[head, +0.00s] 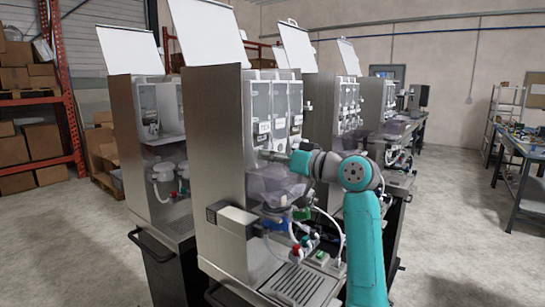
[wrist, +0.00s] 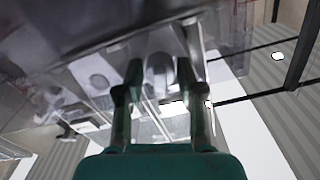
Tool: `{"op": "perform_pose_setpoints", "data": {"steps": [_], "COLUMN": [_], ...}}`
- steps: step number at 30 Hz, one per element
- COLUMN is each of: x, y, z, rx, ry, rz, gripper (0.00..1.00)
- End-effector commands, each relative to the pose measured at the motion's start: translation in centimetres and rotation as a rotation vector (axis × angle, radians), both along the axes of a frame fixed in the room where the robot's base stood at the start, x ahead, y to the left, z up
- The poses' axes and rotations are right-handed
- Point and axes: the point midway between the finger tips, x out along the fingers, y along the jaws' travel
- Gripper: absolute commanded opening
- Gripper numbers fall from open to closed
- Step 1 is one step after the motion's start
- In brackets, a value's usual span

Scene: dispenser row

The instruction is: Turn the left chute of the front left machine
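The nearest machine (head: 215,150) is a tall steel dispenser with clear canisters (head: 272,105) on its front and a raised white lid. My gripper (head: 272,156) is at its front, just below the canisters and above a clear funnel (head: 277,184). In the wrist view, my gripper (wrist: 160,68) has its two fingers apart. A pale rounded part (wrist: 160,80), perhaps a chute, shows between and beyond them; I cannot tell whether they touch it. The left chute is too small to make out in the head view.
Another dispenser (head: 150,145) stands close on the left, and more machines (head: 345,110) stand behind on the right. Hoses and valves (head: 305,240) sit below my gripper, above a drip tray (head: 300,284). Open floor (head: 450,230) lies to the right, before a workbench (head: 525,150).

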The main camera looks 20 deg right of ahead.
Motion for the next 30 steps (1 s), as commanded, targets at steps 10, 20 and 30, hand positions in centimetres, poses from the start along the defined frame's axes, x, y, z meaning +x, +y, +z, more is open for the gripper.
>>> {"op": "perform_pose_setpoints", "data": {"steps": [10,20,30], "x": [-0.02,-0.02,-0.02], "y": [-0.01,-0.02,-0.05], "z": [0.0,0.0,-0.02], "rx": [0.0,0.044,0.25], "ry": [0.0,0.026,0.145], "rz": [0.0,0.0,0.0], "gripper": [0.0,0.0,0.0]}}
